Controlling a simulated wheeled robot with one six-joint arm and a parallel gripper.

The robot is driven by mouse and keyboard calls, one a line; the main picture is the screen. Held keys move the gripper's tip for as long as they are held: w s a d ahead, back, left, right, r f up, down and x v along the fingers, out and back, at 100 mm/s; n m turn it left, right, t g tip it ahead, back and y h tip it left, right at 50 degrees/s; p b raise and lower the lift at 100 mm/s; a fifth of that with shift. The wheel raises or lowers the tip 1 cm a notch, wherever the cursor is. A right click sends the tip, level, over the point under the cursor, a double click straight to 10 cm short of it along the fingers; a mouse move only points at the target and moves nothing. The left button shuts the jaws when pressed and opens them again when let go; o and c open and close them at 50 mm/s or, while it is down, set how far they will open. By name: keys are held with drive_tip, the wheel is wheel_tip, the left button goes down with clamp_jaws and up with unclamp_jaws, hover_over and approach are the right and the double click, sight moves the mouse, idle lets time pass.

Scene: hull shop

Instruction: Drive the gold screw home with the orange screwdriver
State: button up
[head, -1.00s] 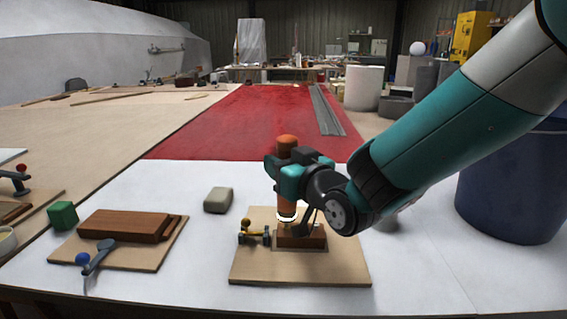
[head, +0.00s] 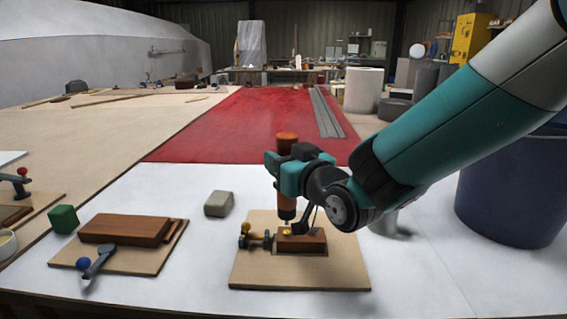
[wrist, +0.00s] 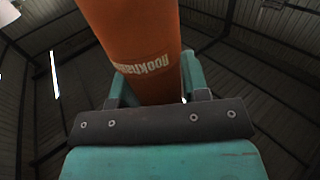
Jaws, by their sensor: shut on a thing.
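The orange screwdriver (head: 287,206) stands upright in my gripper (head: 287,172), which is shut around its handle. The handle also fills the upper middle of the wrist view (wrist: 135,40), between the jaws (wrist: 150,95). The gold screw (head: 287,232) shows as a small yellow spot on top of the brown wooden block (head: 303,245). The screwdriver's dark lower end is just above the screw, with a small apparent gap. I cannot make out a thin shaft or whether it touches the screw.
The block sits on a pale board (head: 265,275). A grey-green block (head: 219,204), another board with brown wood (head: 125,229) and a green cube (head: 63,218) lie further left. A blue bin (head: 510,190) stands right.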

sight(292, 136)
drive_tip(key=shift+r+p, duration=1.35)
drive_tip(key=shift+r, duration=1.35)
